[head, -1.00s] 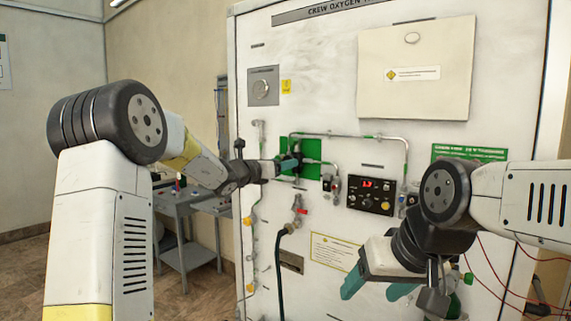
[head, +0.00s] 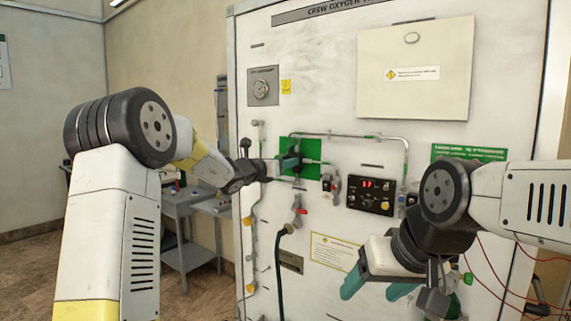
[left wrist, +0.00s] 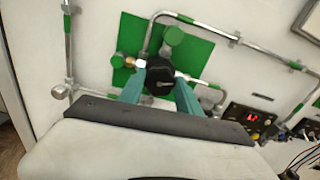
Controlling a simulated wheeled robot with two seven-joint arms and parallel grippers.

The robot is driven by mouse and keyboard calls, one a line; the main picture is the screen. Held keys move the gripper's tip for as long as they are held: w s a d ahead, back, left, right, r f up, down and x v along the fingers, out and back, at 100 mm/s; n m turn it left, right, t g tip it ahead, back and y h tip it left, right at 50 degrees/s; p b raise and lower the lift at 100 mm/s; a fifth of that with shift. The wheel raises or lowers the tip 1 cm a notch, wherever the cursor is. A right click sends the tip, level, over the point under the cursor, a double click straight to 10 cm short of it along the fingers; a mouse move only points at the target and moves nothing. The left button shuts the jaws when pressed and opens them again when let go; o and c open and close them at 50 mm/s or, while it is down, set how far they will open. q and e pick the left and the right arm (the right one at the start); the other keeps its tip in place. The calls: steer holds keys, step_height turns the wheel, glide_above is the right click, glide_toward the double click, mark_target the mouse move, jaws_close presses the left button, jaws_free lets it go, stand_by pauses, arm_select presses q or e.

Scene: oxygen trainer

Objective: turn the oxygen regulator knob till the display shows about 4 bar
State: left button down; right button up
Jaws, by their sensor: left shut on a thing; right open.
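The oxygen regulator knob (left wrist: 160,82) is black and sits on a green plate (left wrist: 193,58) on the white panel. My left gripper (left wrist: 160,90) is shut on the knob, with one teal finger on each side of it. In the head view my left gripper (head: 288,163) hides most of the knob against the green plate. The display (head: 368,184) shows red digits, too small to read surely; it also shows in the left wrist view (left wrist: 252,117). My right gripper (head: 375,287) is open and empty in front of the lower panel.
Metal pipes (head: 350,136) with green bands run across the panel around the plate. A red-handled valve (head: 299,210) with a dark hose is below. A grey table (head: 185,215) stands left of the panel. Thin red wires hang at the right.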

arm_select(q)
steer(key=shift+m, duration=0.3)
steer(key=m, duration=1.3)
steer(key=shift+f, duration=0.15)
stand_by(0.5)
steer(key=c, duration=0.8)
jaws_free()
steer(key=shift+c, duration=0.2)
steer(key=v, duration=0.7)
steer(key=shift+s+a, duration=0.2)
steer(key=shift+s, duration=0.15)
